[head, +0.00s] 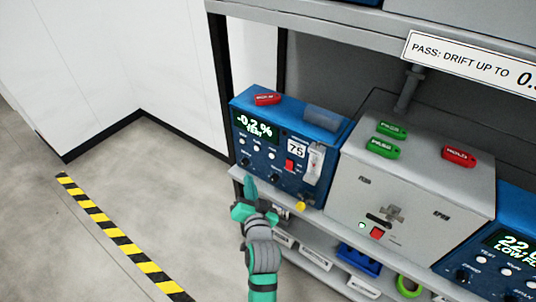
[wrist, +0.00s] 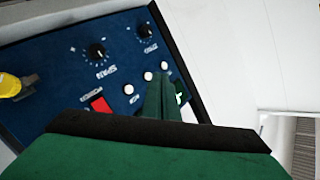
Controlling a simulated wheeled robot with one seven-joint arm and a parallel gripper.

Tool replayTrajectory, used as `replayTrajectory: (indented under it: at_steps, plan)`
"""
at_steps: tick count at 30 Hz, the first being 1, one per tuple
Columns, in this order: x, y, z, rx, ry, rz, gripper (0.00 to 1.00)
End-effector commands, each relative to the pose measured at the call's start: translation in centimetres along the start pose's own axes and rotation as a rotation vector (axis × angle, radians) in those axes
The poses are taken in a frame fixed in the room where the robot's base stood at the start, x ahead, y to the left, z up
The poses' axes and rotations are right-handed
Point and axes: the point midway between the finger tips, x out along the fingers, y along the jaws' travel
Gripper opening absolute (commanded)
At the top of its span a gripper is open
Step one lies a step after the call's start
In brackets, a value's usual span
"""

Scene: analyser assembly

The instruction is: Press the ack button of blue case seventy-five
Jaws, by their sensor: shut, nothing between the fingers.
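The blue case seventy-five (head: 268,178) stands at the left end of the shelf, with a 75 label and a lit display reading -0.2 % TEST. It has a row of three small white buttons. In the wrist view, the button closest to the red power switch (wrist: 100,104) appears to be the ack button (wrist: 128,89); its small label is hard to read. My gripper (head: 250,187) is shut and empty, in front of the case's lower left. In the wrist view its fingertips (wrist: 164,82) overlap the panel beside the button farthest from the switch; contact cannot be told.
Two knobs (wrist: 97,52) sit on the blue panel. A grey case (head: 415,190) with green and red tags stands to the right, then another blue case (head: 510,240). A lower shelf holds several items. The floor at left is open, with a striped line (head: 120,240).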

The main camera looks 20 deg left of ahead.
Motion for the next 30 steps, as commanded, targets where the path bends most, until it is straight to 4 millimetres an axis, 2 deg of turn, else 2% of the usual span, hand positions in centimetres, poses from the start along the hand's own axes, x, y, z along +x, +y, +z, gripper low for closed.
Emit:
replayTrajectory:
  at_steps: [16,30]
  plan:
    - [0.4,0.6,-0.8,0.002,0.004,0.005,0.00]
    - [4.2,3.2,-3.5,0.002,0.003,0.004,0.00]
